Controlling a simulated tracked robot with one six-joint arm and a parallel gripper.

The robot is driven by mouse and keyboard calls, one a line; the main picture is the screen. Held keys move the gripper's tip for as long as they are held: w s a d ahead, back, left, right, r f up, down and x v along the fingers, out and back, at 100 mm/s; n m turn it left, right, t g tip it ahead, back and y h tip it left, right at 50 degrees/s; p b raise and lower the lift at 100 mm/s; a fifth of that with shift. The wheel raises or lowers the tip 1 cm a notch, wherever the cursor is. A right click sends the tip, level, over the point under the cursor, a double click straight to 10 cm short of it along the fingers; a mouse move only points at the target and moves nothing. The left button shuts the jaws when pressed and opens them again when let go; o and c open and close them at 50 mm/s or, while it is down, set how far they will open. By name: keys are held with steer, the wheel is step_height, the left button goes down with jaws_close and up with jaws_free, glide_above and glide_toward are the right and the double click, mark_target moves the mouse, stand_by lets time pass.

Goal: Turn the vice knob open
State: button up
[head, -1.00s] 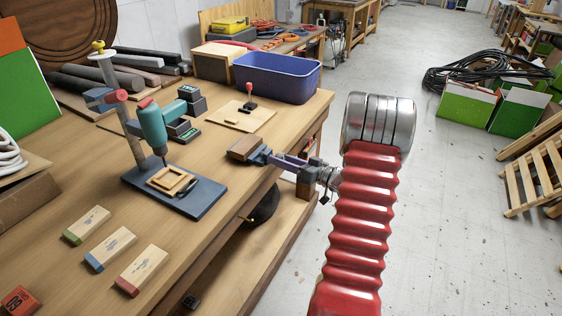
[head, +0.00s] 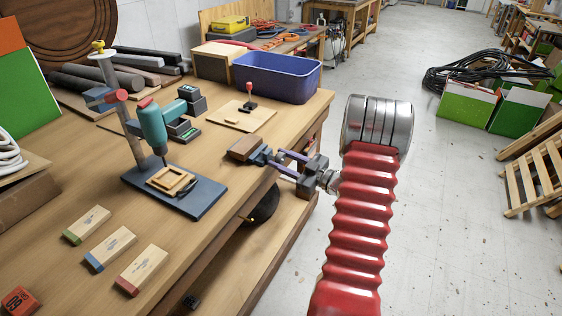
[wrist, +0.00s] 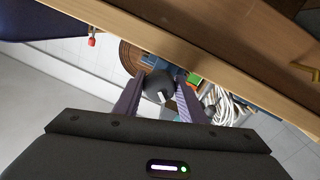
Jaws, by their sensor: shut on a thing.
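The small blue vice (head: 260,157) sits at the near right edge of the workbench, beside a wooden block (head: 245,147). My gripper (head: 274,159) reaches it from the right, with its purple fingers at the vice's outer end. In the wrist view a dark round knob (wrist: 157,88) with a pale mark lies between the two fingers of my gripper (wrist: 161,82), which are shut on it. Blue parts of the vice (wrist: 164,67) show behind the knob. In the head view the knob is hidden by the fingers.
On the workbench (head: 60,175) stand a teal drill (head: 153,128) on a stand, a purple bin (head: 277,78) and a red-knobbed lever on a board (head: 243,118). Open floor lies right of the bench.

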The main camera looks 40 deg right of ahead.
stand_by(0.3)
steer(key=o, duration=1)
steer(key=v, duration=1.3)
steer(key=shift+s+d, duration=0.1)
steer(key=shift+s, duration=0.3)
